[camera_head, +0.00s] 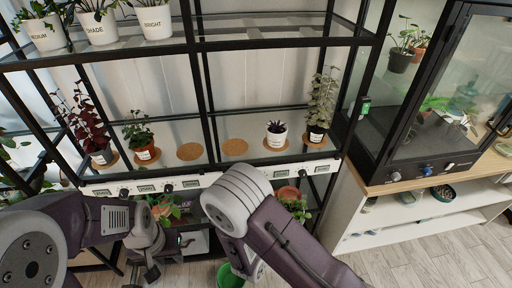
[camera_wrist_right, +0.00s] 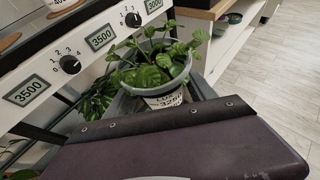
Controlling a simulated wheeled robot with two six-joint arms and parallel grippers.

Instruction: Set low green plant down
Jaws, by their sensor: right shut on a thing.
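The low green plant (camera_wrist_right: 160,68) shows in the right wrist view, leafy, in a grey pot with a white label partly reading LOW. My right gripper (camera_wrist_right: 163,96) is shut on this pot and holds it about upright in front of the shelf's dial panel. In the head view green leaves (camera_head: 297,208) show just right of my right wrist, below the panel; my right arm hides the right gripper there. My left gripper (camera_head: 147,268) is low at the left, apart from the held plant; its jaw opening is unclear.
The middle glass shelf has two bare cork mats, one left (camera_head: 190,151) and one right (camera_head: 235,147). Potted plants stand on other mats, including a white pot (camera_head: 276,138). Black shelf posts and the dial panel (camera_head: 155,187) edge the shelf. A glass cabinet (camera_head: 440,115) stands right.

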